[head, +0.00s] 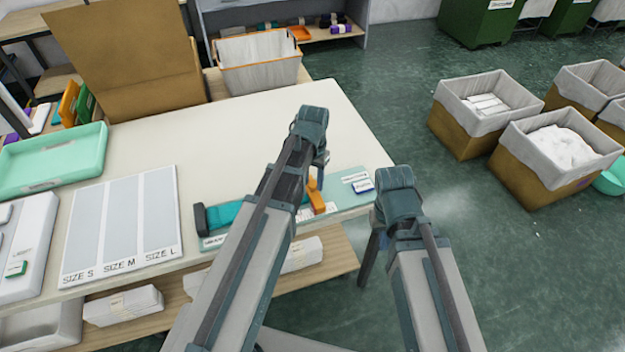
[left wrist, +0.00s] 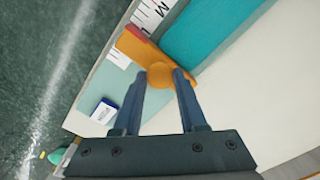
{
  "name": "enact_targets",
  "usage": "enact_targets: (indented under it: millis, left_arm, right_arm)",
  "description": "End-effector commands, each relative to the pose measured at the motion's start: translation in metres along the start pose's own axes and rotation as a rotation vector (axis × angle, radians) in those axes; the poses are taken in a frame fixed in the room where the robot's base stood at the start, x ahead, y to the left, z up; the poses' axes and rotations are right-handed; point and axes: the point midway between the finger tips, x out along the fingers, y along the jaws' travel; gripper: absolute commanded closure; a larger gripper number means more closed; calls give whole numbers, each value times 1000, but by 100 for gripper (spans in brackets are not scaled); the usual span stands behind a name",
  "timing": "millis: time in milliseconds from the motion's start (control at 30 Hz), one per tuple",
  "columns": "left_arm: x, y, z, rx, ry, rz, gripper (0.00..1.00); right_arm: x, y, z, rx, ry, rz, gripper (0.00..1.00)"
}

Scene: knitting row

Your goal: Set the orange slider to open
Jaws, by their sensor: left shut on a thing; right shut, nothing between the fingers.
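The orange slider (head: 316,199) sits across the teal bar (head: 224,214) near the right front edge of the table. In the left wrist view its round orange knob (left wrist: 160,74) is between the fingertips of my left gripper (left wrist: 161,80), which is shut on it. In the head view my left gripper (head: 319,176) reaches down at the slider and its arm hides part of the bar. Beyond the slider is a pale green plate (head: 343,199) with printed labels. My right gripper (head: 397,200) is shut and empty, off the table's right edge.
A small blue-and-white block (head: 362,186) lies on the plate near the slider; it also shows in the left wrist view (left wrist: 104,110). A size chart (head: 122,230) and green tray (head: 52,163) lie at left. The table's middle is clear. Lined bins stand on the floor at right.

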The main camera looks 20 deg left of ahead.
Motion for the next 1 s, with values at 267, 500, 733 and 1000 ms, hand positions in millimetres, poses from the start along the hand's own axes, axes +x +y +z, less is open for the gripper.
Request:
enact_targets:
  millis: [267, 500, 733, 1000]
  left_arm:
    - [0, 33, -36, 4, 0, 1, 100]
    - [0, 46, -45, 0, 2, 2, 100]
    - [0, 46, -46, 1, 4, 3, 43]
    - [0, 45, -45, 1, 1, 1, 29]
  right_arm:
    - [0, 0, 0, 0, 0, 0, 100]
    - [0, 0, 0, 0, 0, 0, 100]
    - [0, 0, 0, 0, 0, 0, 100]
    - [0, 0, 0, 0, 0, 0, 100]
